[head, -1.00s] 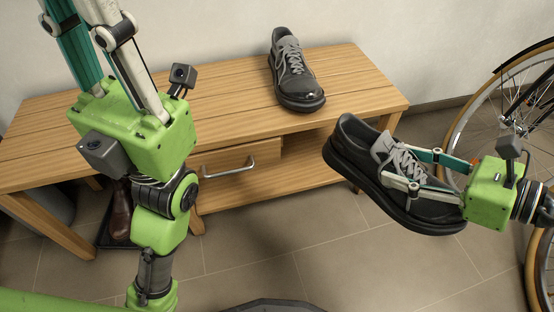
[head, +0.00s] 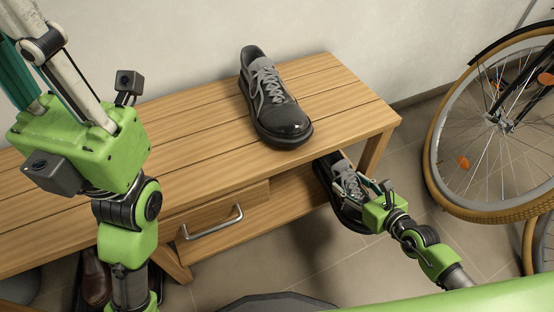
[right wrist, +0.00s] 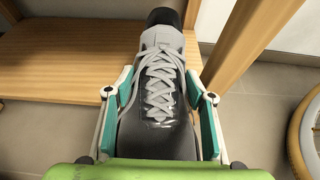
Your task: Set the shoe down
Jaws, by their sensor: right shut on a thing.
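My right gripper (head: 366,190) is shut across the laced middle of a black and grey shoe (head: 345,178). The shoe is at the open right bay of the wooden bench, low at its lower shelf (head: 262,222). In the right wrist view, the shoe (right wrist: 158,130) points heel-first over the shelf, with a teal finger pad on each side. Whether its sole touches the shelf is hidden. A matching shoe (head: 272,105) stands upright on the bench top. My left gripper (head: 70,140) is at the left, empty of any visible object; its fingertips leave the frame.
The bench top (head: 335,95) is mostly clear. A drawer with a metal handle (head: 212,222) sits left of the open bay, and a bench leg (head: 375,155) stands close right of the held shoe. A bicycle wheel (head: 440,180) is at the right. Brown shoes (head: 95,280) lie lower left.

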